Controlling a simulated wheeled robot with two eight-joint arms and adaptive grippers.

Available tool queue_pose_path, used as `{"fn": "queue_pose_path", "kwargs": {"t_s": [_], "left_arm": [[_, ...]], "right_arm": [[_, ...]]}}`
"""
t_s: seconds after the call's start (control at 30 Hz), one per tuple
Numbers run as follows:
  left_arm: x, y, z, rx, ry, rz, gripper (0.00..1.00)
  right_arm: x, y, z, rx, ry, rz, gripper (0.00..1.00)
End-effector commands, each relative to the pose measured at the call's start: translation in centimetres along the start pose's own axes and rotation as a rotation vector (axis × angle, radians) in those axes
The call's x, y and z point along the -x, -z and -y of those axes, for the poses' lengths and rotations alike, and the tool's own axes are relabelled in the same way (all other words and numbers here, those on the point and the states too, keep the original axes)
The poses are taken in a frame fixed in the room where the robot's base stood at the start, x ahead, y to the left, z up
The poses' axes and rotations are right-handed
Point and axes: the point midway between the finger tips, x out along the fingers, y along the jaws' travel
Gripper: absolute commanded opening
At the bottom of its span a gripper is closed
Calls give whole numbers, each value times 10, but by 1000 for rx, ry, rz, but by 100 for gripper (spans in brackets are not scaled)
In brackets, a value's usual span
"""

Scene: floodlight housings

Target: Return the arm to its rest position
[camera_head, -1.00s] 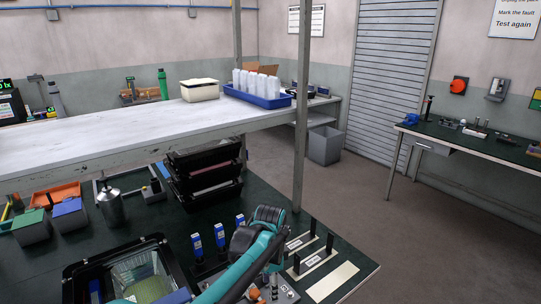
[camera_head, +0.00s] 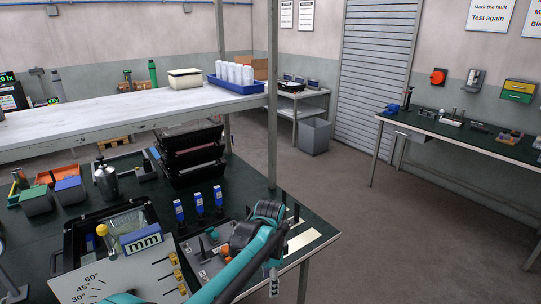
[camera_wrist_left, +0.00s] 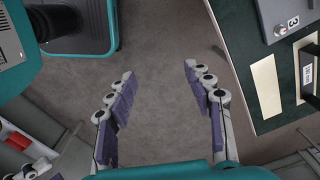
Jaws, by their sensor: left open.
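My left arm, teal and black, enters from the bottom of the head view and bends at a dark elbow over the bench (camera_head: 324,232). Beyond it, part of my left gripper (camera_head: 273,284) shows small and low, off the bench's front edge. In the left wrist view my left gripper (camera_wrist_left: 158,74) is open. Its purple-padded fingers are wide apart, with only grey floor between them. It holds nothing. The bench edge (camera_wrist_left: 252,112) is to the right of the fingers, apart from them.
On the bench are blue-topped holders (camera_head: 199,203), stacked black trays (camera_head: 190,155), a black crate (camera_head: 71,241) and a panel with angle marks (camera_head: 120,279). A white shelf (camera_head: 110,113) and its post (camera_head: 272,95) stand above. Floor to the right is open.

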Motion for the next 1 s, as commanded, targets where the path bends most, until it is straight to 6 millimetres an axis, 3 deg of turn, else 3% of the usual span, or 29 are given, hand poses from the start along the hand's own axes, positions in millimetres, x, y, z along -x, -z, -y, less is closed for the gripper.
{"fn": "queue_pose_path", "kwargs": {"t_s": [0.37, 0.57, 0.77, 1.0], "left_arm": [[22, -30, -9, 141, 54, -40, 52], [38, -57, -21, 274, 103, -81, 52], [55, -98, -42, 477, 174, -151, 52], [62, -167, -91, 856, 294, -310, 52]], "right_arm": [[0, 0, 0, 0, 0, 0, 40], [0, 0, 0, 0, 0, 0, 40], [0, 0, 0, 0, 0, 0, 40], [0, 0, 0, 0, 0, 0, 40]]}}
